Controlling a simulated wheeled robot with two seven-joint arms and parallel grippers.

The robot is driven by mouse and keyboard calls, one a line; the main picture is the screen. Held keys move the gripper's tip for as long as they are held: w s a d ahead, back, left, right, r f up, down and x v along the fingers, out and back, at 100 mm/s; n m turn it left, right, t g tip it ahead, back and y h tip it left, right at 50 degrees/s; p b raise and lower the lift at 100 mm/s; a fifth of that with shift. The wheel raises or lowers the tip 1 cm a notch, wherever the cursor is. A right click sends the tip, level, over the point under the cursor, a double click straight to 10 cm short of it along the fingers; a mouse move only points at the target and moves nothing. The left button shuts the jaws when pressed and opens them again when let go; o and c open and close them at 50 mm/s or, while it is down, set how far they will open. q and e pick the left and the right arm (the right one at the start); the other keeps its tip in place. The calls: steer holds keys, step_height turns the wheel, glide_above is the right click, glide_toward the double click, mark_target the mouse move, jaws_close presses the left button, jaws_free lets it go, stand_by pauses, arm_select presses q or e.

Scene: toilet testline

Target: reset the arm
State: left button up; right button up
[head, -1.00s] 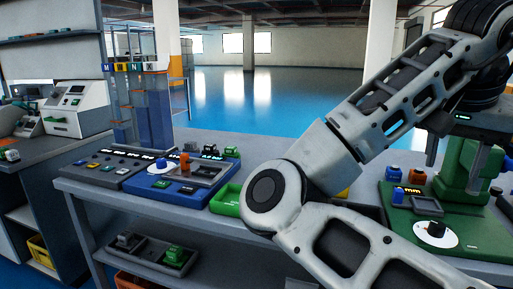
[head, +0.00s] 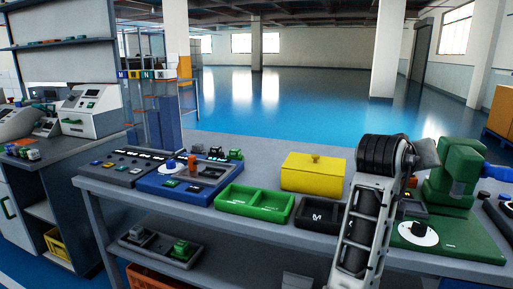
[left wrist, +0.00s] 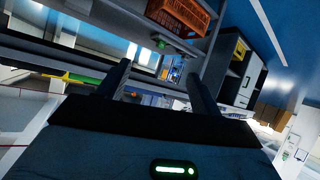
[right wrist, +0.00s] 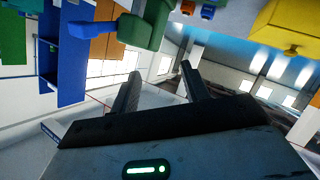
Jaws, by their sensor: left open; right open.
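My right arm (head: 365,215) rises in the lower right of the head view, in front of the bench, with its black wrist joint near the green machine (head: 455,180). Its fingertips cannot be made out there. In the right wrist view my right gripper (right wrist: 160,70) is open and empty, with the green machine (right wrist: 135,28) and the yellow box (right wrist: 285,25) beyond it. My left gripper (left wrist: 158,69) is open and empty in the left wrist view, with shelving and an orange crate (left wrist: 180,15) beyond it. My left arm is not in the head view.
The grey workbench (head: 270,150) carries a blue tray (head: 185,180), a green tray (head: 255,202), a black tray (head: 318,215) and the yellow box (head: 313,172). A side counter with a white machine (head: 90,108) stands left. The blue floor behind is open.

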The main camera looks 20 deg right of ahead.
steer(key=w+a+f+n+t+y+p, duration=0.35)
steer(key=a+f+n+t+y, duration=0.55)
steer(key=a+f, duration=0.95)
arm_select(q)
steer(key=shift+a+r+g+p, duration=0.2)
steer(key=shift+r+g+p, duration=0.1)
steer(key=shift+r+p, duration=0.75)
arm_select(e)
steer(key=s+a+f+g+y, duration=0.1)
steer(key=s+a+f+y, duration=0.3)
steer(key=s+a+f, duration=0.2)
steer(key=s+a+f+g+y, duration=0.2)
steer(key=s+a+f, duration=0.4)
steer(key=s+a, duration=0.3)
steer(key=shift+s+n+g+y, duration=0.3)
steer(key=shift+s+n+y, duration=0.1)
steer(key=shift+s+y, duration=0.45)
arm_select(q)
steer(key=shift+r, duration=0.1)
arm_select(e)
steer(key=shift+w, duration=0.1)
